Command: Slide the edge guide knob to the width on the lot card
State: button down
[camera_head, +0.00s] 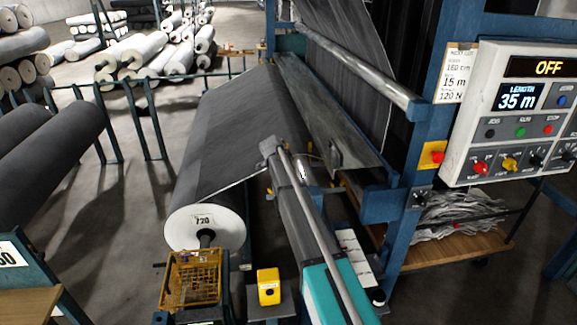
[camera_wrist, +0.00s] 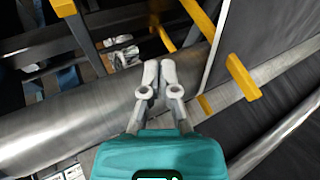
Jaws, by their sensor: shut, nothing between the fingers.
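The lot card (camera_head: 460,75) is a white sheet on the blue post at the right of the head view; it reads 160 cm, 15 m and 120 N. I cannot pick out the edge guide knob for certain. In the wrist view my gripper (camera_wrist: 159,73) is shut and empty, its two pale fingertips together. It is over or beside a grey metal roller (camera_wrist: 85,125); I cannot tell if they touch. A yellow bar (camera_wrist: 243,77) stands to the right of the fingers, apart from them. I cannot make out the fingertips in the head view.
The control panel (camera_head: 525,110) shows OFF and LENGTH 35 m. A yellow basket (camera_head: 192,280) and a yellow button box (camera_head: 268,287) are in front. Open floor lies at the left.

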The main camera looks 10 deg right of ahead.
jog(key=p+v, duration=0.4)
jog(key=v, duration=0.2)
jog(key=shift+r, duration=0.15)
jog(key=shift+s+a, duration=0.1)
jog(key=shift+s, duration=0.1)
dwell(0.4)
